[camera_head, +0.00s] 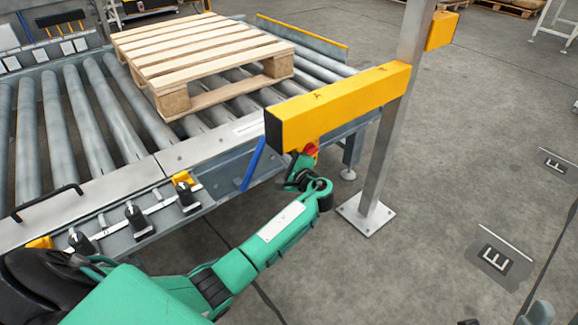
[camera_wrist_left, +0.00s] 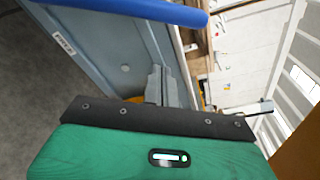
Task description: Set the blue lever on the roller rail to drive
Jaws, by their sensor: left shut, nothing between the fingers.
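The blue lever (camera_head: 254,163) hangs from the near side of the roller rail (camera_head: 200,153) in the head view, slanting down and to the left. In the left wrist view a blue bar, the lever (camera_wrist_left: 130,8), crosses the top edge, beyond the fingers. My left gripper (camera_wrist_left: 162,86) is shut and empty, its grey fingers together, apart from the bar in that picture. In the head view my green left arm reaches up to just right of the lever; its fingertips cannot be made out there. My right gripper is not in view.
A wooden pallet (camera_head: 205,50) rests on the rollers. A yellow beam (camera_head: 340,105) on a grey post (camera_head: 385,150) stands close above and right of my left wrist. Black clamps (camera_head: 138,221) line the rail's near side.

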